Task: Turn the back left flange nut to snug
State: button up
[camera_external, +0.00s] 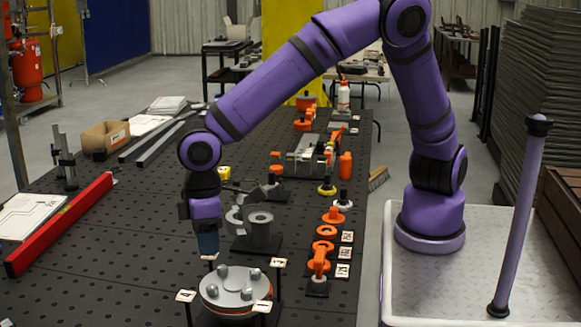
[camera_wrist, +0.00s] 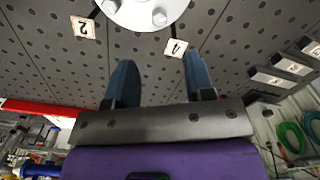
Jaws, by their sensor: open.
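A round grey flange (camera_external: 233,284) with an orange lower rim stands at the front of the dark perforated table. Several nuts stand up from its top, and the one at the back left in the external view is this flange nut (camera_external: 222,272). Part of the flange (camera_wrist: 140,12) shows at the top edge of the wrist view, with two nuts on its rim. My gripper (camera_external: 208,248) points down just behind and left of the flange, apart from it. In the wrist view its two blue fingers (camera_wrist: 158,62) are spread with nothing between them.
Small numbered tags surround the flange, among them the 2 tag (camera_wrist: 83,27) and the 4 tag (camera_wrist: 175,47). A grey pipe piece (camera_external: 260,232) stands close behind. Orange parts (camera_external: 319,262) line the right side. A red level (camera_external: 60,225) lies left.

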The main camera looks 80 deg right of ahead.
aim_at(211, 287)
notch_tip(211, 287, down, 11)
jog(key=n, duration=0.9)
jog(key=shift+a+r+n, duration=0.15)
jog(key=shift+n, duration=0.15)
grip_shut()
